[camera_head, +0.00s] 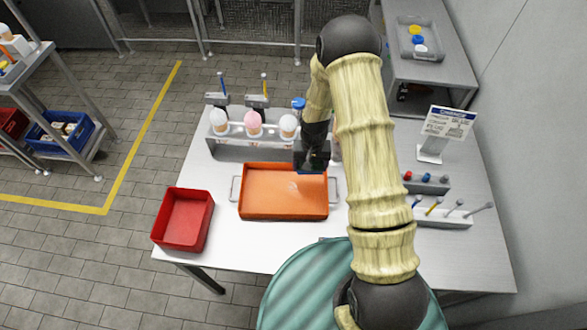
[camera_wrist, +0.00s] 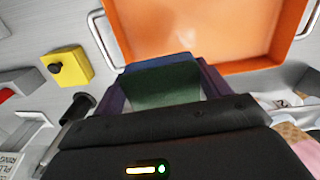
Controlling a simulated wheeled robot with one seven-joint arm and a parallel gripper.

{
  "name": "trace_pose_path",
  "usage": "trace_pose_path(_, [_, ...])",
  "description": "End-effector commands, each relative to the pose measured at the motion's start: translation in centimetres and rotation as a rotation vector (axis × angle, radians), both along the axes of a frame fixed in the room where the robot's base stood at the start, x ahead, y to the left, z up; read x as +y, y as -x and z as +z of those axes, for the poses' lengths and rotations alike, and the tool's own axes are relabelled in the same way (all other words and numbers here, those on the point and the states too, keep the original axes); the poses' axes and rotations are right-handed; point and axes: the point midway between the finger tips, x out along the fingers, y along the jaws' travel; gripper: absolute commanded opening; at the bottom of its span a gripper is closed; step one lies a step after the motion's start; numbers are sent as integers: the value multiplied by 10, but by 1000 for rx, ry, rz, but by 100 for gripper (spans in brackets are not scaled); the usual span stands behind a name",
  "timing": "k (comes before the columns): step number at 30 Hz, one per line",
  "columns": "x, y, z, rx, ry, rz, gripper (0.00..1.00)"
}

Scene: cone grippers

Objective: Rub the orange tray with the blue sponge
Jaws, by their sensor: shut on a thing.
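The orange tray (camera_head: 262,206) lies on the white table, with a metal handle at each side and a small pale mark on its floor. In the wrist view, the tray (camera_wrist: 215,25) fills the top. My gripper (camera_head: 312,160) is over the tray's back right corner. In the wrist view, my gripper (camera_wrist: 166,86) is shut on the sponge (camera_wrist: 160,68), which has a blue face and a dark green side. In the head view, only a little blue of the sponge (camera_head: 312,171) shows under my gripper. I cannot tell whether it touches the tray.
A rack (camera_head: 228,145) with several ice cream cones stands behind the tray. A red bin (camera_head: 184,220) is at the left front. A sign (camera_head: 447,124) and tool holders (camera_head: 445,219) stand on the right. A yellow block with a black knob (camera_wrist: 68,66) shows in the wrist view.

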Motion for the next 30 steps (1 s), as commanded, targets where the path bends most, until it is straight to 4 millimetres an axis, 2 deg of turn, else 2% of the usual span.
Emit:
trace_pose_path(1, [12,-4,-13,-1,-1,-13,55])
trace_pose_path(3, [26,-10,-20,-2,2,-42,55])
trace_pose_path(9, [50,-19,-29,-6,11,-104,55])
trace_pose_path(22, [52,-19,-30,-8,13,-114,55])
trace_pose_path(30, [53,-19,-50,-7,13,-114,55])
